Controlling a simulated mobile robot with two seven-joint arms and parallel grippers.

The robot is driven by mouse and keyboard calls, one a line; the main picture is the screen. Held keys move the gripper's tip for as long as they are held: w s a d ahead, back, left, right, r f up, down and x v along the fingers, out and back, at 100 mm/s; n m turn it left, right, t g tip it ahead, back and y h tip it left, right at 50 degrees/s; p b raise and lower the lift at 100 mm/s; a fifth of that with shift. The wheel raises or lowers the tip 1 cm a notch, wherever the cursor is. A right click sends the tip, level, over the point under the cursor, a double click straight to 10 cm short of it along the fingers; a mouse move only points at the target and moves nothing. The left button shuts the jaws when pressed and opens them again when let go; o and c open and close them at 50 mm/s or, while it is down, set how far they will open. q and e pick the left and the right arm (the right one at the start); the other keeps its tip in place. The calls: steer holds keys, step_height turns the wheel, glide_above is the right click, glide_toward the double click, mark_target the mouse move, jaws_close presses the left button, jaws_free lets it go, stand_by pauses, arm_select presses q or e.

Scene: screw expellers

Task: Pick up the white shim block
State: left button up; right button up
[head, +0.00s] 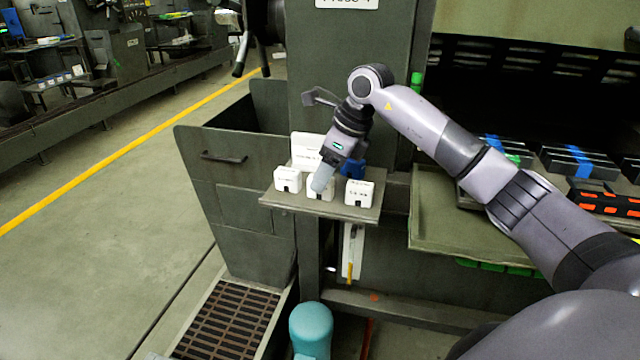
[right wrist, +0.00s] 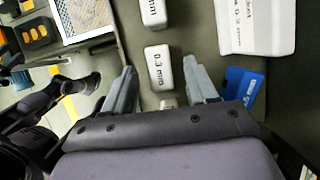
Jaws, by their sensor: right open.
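Three small white shim blocks stand in a row on a small grey shelf (head: 340,211): a left block (head: 287,180), a middle block (head: 325,193) partly hidden by my gripper, and a right block (head: 359,193). My right gripper (head: 322,180) points down over the middle one. In the right wrist view the open gripper (right wrist: 160,76) has a finger on each side of a white block marked "0.3 mm" (right wrist: 158,68). Another white block (right wrist: 153,13) lies beyond it, and part of a third (right wrist: 168,103) shows nearer the palm. Contact cannot be told. My left gripper is not seen.
A larger white labelled piece (head: 306,150) stands behind the blocks, with a blue object (head: 352,169) beside it. A dark bin (head: 235,190) stands left of the shelf.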

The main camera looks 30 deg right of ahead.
steer(key=shift+x, duration=1.3)
steer(key=c, duration=1.1)
steer(key=shift+o, duration=0.2)
